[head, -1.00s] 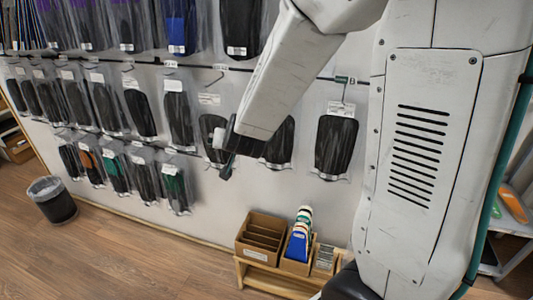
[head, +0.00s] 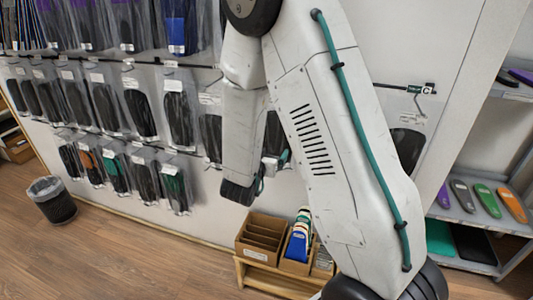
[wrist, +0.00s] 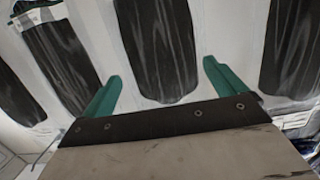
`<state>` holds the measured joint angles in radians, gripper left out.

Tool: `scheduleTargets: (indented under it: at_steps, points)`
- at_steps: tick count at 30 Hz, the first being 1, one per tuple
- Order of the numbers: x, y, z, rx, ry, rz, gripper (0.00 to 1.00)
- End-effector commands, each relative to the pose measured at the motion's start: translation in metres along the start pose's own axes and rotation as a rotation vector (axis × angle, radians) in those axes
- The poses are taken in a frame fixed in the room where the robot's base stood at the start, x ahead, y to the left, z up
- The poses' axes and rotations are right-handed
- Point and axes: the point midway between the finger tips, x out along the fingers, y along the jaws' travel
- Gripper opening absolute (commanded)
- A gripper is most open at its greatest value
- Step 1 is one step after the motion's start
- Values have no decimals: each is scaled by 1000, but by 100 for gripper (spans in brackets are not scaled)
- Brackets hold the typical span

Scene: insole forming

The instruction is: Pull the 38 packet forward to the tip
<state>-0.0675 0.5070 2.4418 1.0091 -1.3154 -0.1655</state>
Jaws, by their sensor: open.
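Clear packets with dark insoles hang in rows on the wall. I cannot read a 38 on any of them. In the wrist view a dark packet (wrist: 158,45) hangs ahead, between the two teal fingers of my gripper (wrist: 160,78) as seen in the picture. The fingers are apart and nothing is held; I cannot tell how near the packet is. In the head view my gripper (head: 272,172) is in front of the right part of the middle row. My arm hides most of the packets there. The top of the central packet is cut off in the wrist view.
Neighbouring packets hang at left (wrist: 58,60) and right (wrist: 290,50) of the fingers. Below stand a cardboard box (head: 262,238) and blue items (head: 298,243) on a low wooden stand. A shelf (head: 468,212) with coloured insoles is at right; a bin (head: 52,200) stands at left.

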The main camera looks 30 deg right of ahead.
Motion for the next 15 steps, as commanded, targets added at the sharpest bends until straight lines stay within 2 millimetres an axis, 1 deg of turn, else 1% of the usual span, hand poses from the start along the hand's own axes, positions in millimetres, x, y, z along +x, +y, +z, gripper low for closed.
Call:
scheduleTargets:
  at_steps: [9, 15]
  points:
    - [47, 1, 0, 2, 0, 4, 96]
    - [68, 1, 0, 1, 0, 2, 96]
